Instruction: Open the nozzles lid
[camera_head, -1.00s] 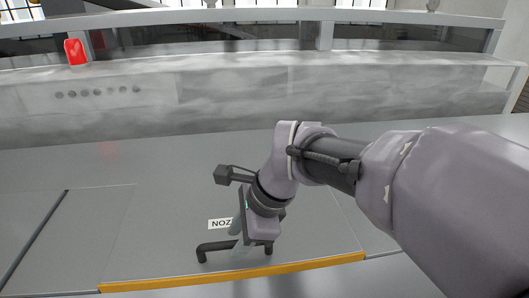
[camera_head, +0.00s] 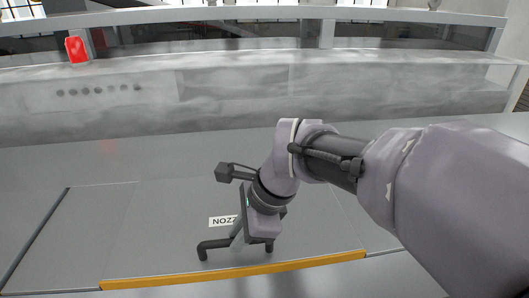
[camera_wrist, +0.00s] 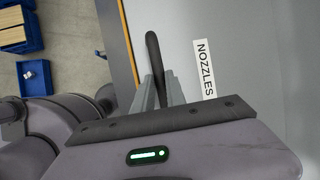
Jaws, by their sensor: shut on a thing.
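The nozzles lid (camera_head: 150,240) is a flat grey panel with a yellow strip along its front edge and a white label reading NOZZLES (camera_wrist: 207,68). In the head view the label (camera_head: 222,221) is partly hidden by my arm. A dark bar handle (camera_head: 215,245) stands on the lid near the yellow edge. My gripper (camera_head: 238,243) is at the handle, shut on it. In the wrist view the handle (camera_wrist: 155,55) passes between the two grey fingers (camera_wrist: 163,92). The lid looks flat and level with the surface around it.
A long grey wall panel (camera_head: 230,100) with a row of holes stands behind the lid. A red object (camera_head: 77,49) is at the back left. Blue bins (camera_wrist: 35,78) are on the floor beyond the lid's edge in the wrist view.

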